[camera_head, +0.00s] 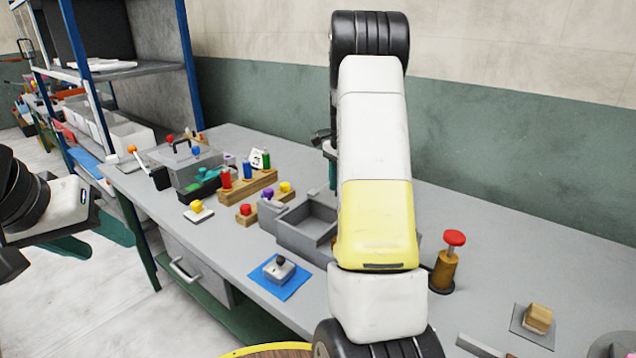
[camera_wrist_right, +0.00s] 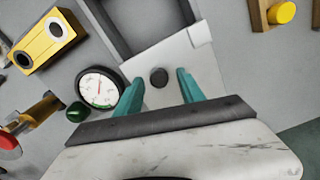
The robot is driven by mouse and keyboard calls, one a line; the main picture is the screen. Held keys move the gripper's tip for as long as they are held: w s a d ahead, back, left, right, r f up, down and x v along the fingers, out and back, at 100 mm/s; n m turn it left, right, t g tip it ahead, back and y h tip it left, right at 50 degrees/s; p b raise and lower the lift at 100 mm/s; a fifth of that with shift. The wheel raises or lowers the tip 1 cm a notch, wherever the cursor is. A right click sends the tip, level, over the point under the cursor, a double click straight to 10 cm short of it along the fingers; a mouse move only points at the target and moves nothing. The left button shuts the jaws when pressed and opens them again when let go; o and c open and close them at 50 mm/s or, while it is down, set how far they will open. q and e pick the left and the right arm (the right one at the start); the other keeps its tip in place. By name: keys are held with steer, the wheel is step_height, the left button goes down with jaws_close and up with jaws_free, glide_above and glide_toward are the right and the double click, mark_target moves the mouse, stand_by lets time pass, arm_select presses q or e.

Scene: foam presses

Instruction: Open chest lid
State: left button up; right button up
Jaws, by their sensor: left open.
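A grey open-topped box (camera_head: 305,228) stands mid-bench in the head view, partly hidden by my right arm. In the right wrist view its dark grey frame (camera_wrist_right: 112,28) borders a pale panel (camera_wrist_right: 205,70), which looks like a lid, with a round dark knob (camera_wrist_right: 159,77). My right gripper (camera_wrist_right: 159,88) is open, its teal fingers apart on either side of the knob; I cannot tell whether they touch it. In the head view its hand is mostly hidden behind the arm. My left gripper (camera_head: 95,240) is open and empty at the left, off the bench.
A dial gauge (camera_wrist_right: 100,88), a green knob (camera_wrist_right: 76,112) and a yellow block (camera_wrist_right: 45,40) lie near the right gripper. A red-topped post (camera_head: 446,262) stands right of my arm. A blue mat (camera_head: 290,290) lies in front. Several blocks and pegs crowd the bench's left.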

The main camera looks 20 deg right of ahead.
step_height(320, 180, up, 7)
steer(key=shift+r, duration=0.4)
steer(key=shift+s, duration=0.1)
stand_by(0.5)
